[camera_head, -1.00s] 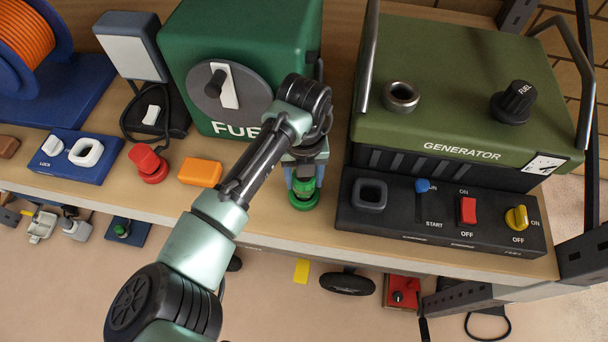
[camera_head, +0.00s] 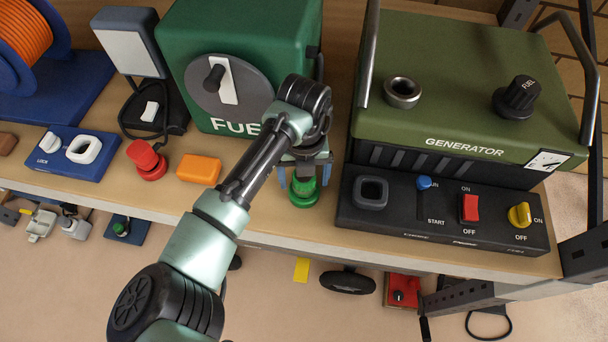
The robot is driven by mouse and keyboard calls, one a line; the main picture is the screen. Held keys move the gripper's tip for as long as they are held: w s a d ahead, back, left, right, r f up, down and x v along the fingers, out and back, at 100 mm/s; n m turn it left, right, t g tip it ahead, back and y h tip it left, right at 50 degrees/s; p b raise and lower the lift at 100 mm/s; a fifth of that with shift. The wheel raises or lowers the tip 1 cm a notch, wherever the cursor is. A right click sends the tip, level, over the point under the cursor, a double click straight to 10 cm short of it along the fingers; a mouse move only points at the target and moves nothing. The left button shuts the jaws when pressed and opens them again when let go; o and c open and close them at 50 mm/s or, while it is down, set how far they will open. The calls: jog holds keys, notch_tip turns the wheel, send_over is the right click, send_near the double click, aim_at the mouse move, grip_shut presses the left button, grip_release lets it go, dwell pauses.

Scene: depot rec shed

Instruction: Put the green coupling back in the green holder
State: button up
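The green coupling (camera_head: 303,187) stands upright near the front of the shelf, in front of the green fuel box. A wider green round base shows under it; I cannot tell whether this is the green holder or part of the coupling. My gripper (camera_head: 304,180) points down over the coupling. Its blue-grey fingers are spread, one on each side, with gaps between them and the coupling. The coupling's top is partly hidden by my gripper. No other green holder is clearly seen.
A generator (camera_head: 450,105) with a black switch panel (camera_head: 400,225) stands close on the right. An orange block (camera_head: 199,169) and a red coupling-like piece (camera_head: 147,160) are on the left. The green fuel box (camera_head: 290,35) is behind. The shelf's front edge is close.

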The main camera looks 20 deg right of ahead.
notch_tip(320, 180, up, 13)
jog(key=p, duration=0.9)
jog(key=shift+p, duration=0.35)
